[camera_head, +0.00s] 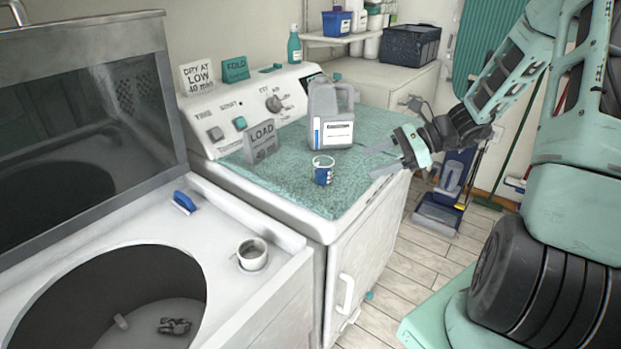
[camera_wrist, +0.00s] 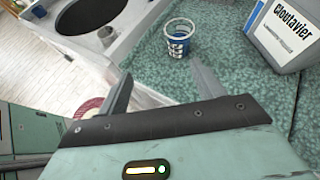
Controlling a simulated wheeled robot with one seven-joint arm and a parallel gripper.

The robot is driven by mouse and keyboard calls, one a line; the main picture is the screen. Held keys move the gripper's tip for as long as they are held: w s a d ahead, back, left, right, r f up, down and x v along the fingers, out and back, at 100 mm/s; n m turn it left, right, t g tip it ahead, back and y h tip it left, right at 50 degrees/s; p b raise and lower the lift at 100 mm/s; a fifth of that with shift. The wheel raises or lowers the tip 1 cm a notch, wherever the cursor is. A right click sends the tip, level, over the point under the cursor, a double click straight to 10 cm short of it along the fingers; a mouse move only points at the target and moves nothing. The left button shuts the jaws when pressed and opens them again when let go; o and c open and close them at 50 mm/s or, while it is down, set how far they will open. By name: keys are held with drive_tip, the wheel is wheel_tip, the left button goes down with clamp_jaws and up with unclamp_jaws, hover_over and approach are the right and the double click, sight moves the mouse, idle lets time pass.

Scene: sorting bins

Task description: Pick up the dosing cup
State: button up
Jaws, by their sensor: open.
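The dosing cup (camera_head: 323,170) is a small clear cup with a blue and white printed side. It stands upright on the green speckled mat on top of the dryer. It also shows in the wrist view (camera_wrist: 179,38), beyond my fingertips. My gripper (camera_head: 377,160) is open and empty, to the right of the cup and near the mat's right edge. In the wrist view my two fingers (camera_wrist: 160,88) are spread apart, with the cup ahead of them and not between them.
A grey detergent jug (camera_head: 331,118) stands behind the cup. A grey LOAD sign (camera_head: 262,141) stands to its left. The open washer (camera_head: 220,235) is at the front left, with a metal cup (camera_head: 252,254) and a blue brush (camera_head: 184,202) on its top. The mat around the cup is clear.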

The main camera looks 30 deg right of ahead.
sight(323, 173)
drive_tip(key=w+a+f+m, duration=0.1)
drive_tip(key=w, duration=0.1)
drive_tip(key=w+a+f+t+p, duration=0.1)
drive_tip(key=w+a+f, duration=0.1)
drive_tip(key=w+a+f+m+t+p, duration=0.1)
drive_tip(key=w, duration=0.2)
drive_tip(key=shift+a+f+m, duration=0.15)
drive_tip(key=shift+f+m, duration=0.1)
drive_tip(key=shift+m, duration=0.05)
drive_tip(key=p+x, duration=0.1)
drive_tip(key=x, duration=0.3)
drive_tip(key=shift+a+p, duration=0.1)
drive_tip(key=shift+p, duration=0.3)
drive_tip(key=shift+w+a+f+h, duration=0.3)
drive_tip(key=shift+w+a, duration=0.05)
drive_tip(key=c, duration=1.1)
